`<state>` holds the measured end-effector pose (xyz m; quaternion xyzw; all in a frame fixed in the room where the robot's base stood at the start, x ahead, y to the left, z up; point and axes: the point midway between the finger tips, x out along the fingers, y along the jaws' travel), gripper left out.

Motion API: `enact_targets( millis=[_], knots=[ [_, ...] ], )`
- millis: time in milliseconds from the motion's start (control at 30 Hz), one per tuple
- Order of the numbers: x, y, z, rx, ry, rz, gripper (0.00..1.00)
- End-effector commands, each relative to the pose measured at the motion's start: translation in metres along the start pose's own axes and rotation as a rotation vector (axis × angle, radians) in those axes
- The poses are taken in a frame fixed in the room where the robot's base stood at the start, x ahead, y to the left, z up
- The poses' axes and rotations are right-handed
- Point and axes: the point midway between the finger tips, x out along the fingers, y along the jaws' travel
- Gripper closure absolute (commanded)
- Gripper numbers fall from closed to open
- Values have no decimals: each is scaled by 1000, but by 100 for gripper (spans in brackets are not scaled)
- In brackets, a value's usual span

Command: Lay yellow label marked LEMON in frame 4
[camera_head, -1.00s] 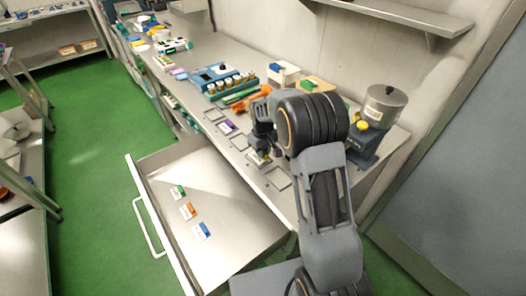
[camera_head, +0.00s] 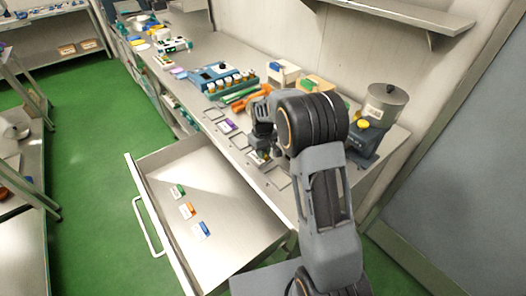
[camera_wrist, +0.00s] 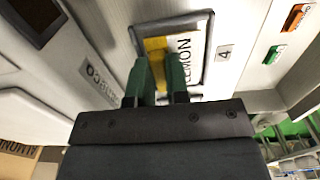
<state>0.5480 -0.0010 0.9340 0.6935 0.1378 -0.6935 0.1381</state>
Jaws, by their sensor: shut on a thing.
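The yellow label (camera_wrist: 187,42), with a white part reading LEMON, is between the green fingertips of my gripper (camera_wrist: 160,66) in the wrist view. It lies over frame 4 (camera_wrist: 208,42), whose dark rim shows around it; a small plate marked 4 (camera_wrist: 224,52) is beside the rim. The label looks nearly lined up with the frame. I cannot tell whether it lies flat on the frame's floor. In the head view my gripper (camera_head: 262,156) is low at the counter's front edge, and the arm hides most of the label.
The open drawer (camera_head: 245,262) below holds a green label (camera_head: 178,191), an orange label (camera_head: 187,210) and a blue label (camera_head: 202,230). A purple label (camera_head: 227,126) lies in another frame on the counter. A kettle machine (camera_head: 385,105) stands at right, a bottle rack (camera_head: 228,80) behind.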

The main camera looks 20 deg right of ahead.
Motion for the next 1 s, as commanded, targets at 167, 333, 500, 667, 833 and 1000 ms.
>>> enact_targets(
  millis=[167,333,500,667,833,1000],
  knots=[
    [2,0,0,0,0,0,100],
    [2,0,0,0,0,0,100],
    [2,0,0,0,0,0,80],
    [2,0,0,0,0,0,64],
    [2,0,0,0,0,0,55],
    [2,0,0,0,0,0,47]
  ],
)
